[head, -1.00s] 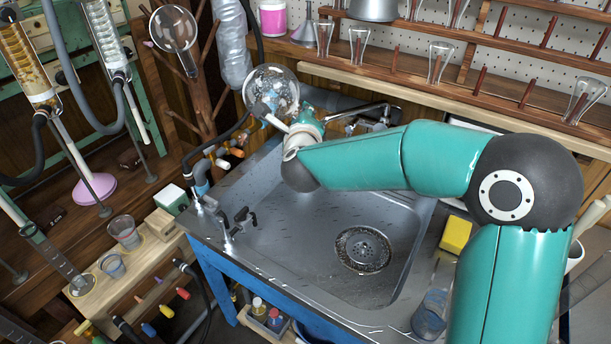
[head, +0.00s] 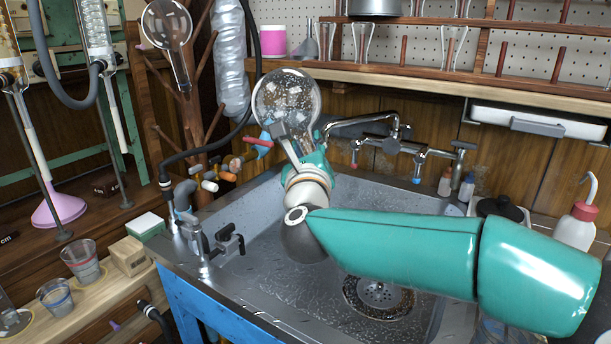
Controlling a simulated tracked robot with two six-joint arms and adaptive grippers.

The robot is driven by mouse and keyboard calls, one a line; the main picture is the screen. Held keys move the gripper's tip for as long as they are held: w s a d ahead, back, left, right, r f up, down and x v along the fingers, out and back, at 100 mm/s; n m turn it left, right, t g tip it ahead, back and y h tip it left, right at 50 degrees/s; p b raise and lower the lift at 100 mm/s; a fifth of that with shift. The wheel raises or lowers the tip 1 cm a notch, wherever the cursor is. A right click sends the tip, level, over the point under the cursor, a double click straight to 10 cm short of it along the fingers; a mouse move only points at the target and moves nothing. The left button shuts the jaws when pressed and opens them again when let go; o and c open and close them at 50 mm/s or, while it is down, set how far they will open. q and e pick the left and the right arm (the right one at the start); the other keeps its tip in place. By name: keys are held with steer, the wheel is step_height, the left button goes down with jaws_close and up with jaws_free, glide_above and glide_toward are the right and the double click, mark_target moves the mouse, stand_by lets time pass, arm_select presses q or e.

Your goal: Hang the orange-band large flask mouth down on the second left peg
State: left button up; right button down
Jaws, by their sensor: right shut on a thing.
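A large round clear glass flask (head: 287,100) is held bulb up above the back left of the sink. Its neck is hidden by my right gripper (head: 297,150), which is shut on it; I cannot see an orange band. The wooden peg tree (head: 191,130) stands to the left of the flask, with slanting pegs on both sides. A left peg (head: 164,137) low on it looks bare. Another round flask (head: 167,24) hangs mouth down at the tree's upper left. The held flask is apart from the tree. My left gripper is out of view.
The steel sink (head: 262,297) lies under my right arm, with a tap (head: 385,140) behind it. A silvery ribbed duct (head: 231,60) and black hose run between the tree and the flask. A shelf (head: 440,85) with glassware is behind. Beakers (head: 80,262) stand at left.

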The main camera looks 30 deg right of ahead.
steer(key=shift+s+a+f, duration=0.1)
steer(key=shift+f, duration=0.25)
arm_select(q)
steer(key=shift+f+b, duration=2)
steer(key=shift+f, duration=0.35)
arm_select(e)
steer(key=shift+f, duration=2.85)
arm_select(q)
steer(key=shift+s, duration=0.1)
